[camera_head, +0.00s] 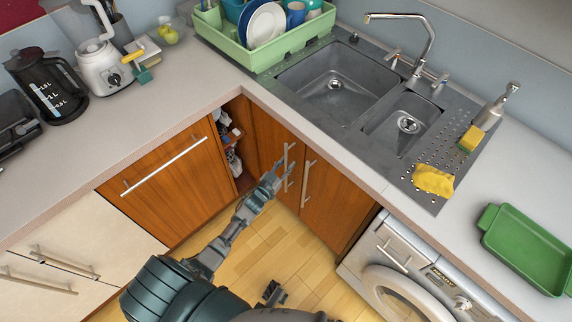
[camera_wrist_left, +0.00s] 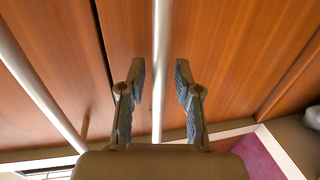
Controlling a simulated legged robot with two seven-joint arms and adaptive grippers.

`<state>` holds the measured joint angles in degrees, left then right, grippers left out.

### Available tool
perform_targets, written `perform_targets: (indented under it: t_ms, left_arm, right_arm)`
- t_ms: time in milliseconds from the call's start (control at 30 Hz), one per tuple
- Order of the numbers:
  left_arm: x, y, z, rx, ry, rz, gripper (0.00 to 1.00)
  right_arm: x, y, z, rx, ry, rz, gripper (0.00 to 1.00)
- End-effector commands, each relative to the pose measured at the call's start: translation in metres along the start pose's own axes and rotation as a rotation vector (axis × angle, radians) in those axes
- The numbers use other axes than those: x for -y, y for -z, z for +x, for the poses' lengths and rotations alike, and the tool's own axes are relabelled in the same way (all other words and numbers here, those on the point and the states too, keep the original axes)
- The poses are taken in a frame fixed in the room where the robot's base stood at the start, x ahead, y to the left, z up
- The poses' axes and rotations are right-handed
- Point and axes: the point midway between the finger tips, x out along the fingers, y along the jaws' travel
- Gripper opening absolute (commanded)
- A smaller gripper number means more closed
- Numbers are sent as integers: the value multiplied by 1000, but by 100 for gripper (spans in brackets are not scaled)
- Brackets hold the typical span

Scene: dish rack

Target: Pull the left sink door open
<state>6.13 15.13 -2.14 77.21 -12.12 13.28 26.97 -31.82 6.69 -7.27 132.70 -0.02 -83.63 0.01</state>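The left sink door (camera_head: 266,140) is a brown wood panel under the sink, with a vertical metal bar handle (camera_head: 285,160). The door looks closed. My left gripper (camera_head: 280,172) is at this handle. In the left wrist view, its two fingers (camera_wrist_left: 160,85) are apart, one on each side of the handle bar (camera_wrist_left: 161,40), with a gap on both sides. The right sink door (camera_head: 335,200) has its own bar handle (camera_head: 307,184), which also shows at the left of the wrist view (camera_wrist_left: 38,85). A dark part low in the head view, seemingly my right gripper (camera_head: 272,292), is too small to read.
An open corner cabinet (camera_head: 236,145) with items inside is left of the sink doors. A brown front with a long handle (camera_head: 165,166) stands farther left. A washing machine (camera_head: 405,262) is to the right. The wooden floor (camera_head: 262,250) below is mostly clear.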

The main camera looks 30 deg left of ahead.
Motion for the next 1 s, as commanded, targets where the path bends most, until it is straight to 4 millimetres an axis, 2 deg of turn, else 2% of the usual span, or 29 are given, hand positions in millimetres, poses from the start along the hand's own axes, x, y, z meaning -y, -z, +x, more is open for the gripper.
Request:
perform_targets:
  t_ms: [33,100,400,567,767,1000]
  left_arm:
    - [0,0,0,0,0,0,14]
    - [0,0,0,0,0,0,0]
    - [1,0,-1,1,-2,0,0]
    - [4,0,-8,3,-29,3,0]
    - [16,0,-30,6,-127,9,0]
    - [46,-2,-71,9,-327,10,0]
  right_arm:
    - [0,0,0,0,0,0,31]
    - [0,0,0,0,0,0,31]
    - [0,0,0,-1,0,0,31]
    - [0,1,0,-3,0,0,31]
    - [0,-1,8,3,0,-1,31]
    - [0,-4,16,13,1,-1,31]
